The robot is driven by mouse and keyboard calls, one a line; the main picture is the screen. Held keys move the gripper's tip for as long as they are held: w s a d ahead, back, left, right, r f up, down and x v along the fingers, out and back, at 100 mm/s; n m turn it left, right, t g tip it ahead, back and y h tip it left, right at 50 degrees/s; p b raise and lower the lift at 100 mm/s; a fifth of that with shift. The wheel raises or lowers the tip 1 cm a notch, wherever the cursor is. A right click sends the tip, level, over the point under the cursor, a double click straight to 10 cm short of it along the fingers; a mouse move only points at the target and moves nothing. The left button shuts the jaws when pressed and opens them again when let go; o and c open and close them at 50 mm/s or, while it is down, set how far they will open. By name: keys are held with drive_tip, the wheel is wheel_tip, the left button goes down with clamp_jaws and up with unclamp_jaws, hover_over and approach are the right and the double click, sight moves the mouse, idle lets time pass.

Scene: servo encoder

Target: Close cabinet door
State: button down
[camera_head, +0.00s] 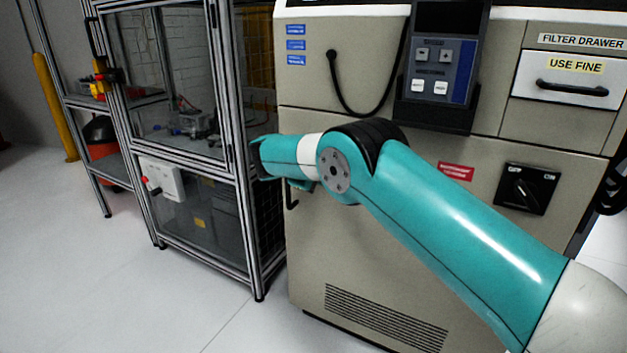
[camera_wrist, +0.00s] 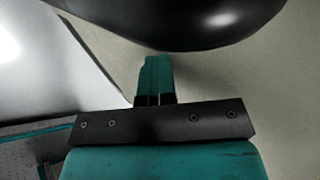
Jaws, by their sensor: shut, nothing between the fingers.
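The beige cabinet door (camera_head: 390,250) forms the lower front of the machine in the head view, with a vent grille near its bottom. A small black handle (camera_head: 291,196) shows at its left edge, partly behind my arm. The door looks nearly flush with the cabinet, but I cannot tell whether a gap is left. My gripper's teal fingers (camera_wrist: 153,80) are together and empty in the wrist view. They point at a beige surface (camera_wrist: 250,75), just below a large, dark, rounded shape (camera_wrist: 200,20). I cannot tell whether they touch either.
An aluminium-framed enclosure (camera_head: 200,160) with clear panels stands close on the left of the machine. A control panel (camera_head: 440,70), a filter drawer (camera_head: 568,80) and a black rotary switch (camera_head: 527,188) are on the machine front. The white floor (camera_head: 120,280) at front left is clear.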

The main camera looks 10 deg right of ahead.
drive_tip(key=s+a+r+n+y, duration=0.1)
drive_tip(key=s+a+r+n, duration=0.25)
drive_tip(key=s+r, duration=0.2)
drive_tip(key=s+a+r+n+y, duration=0.2)
drive_tip(key=s+r+n, duration=0.25)
drive_tip(key=s, duration=0.25)
drive_tip(key=s+d+r+n+g+y, duration=0.1)
drive_tip(key=s+n+g+y, duration=0.25)
drive_tip(key=s+n, duration=1.25)
drive_tip(key=s+r+n+g+y, duration=0.3)
drive_tip(key=s+n, duration=0.7)
drive_tip(key=s, duration=1.3)
wheel_tip(320, 180, up, 25)
drive_tip(key=w+y+p, duration=0.1)
drive_tip(key=p, duration=2.5)
drive_tip(key=shift+d, duration=0.2)
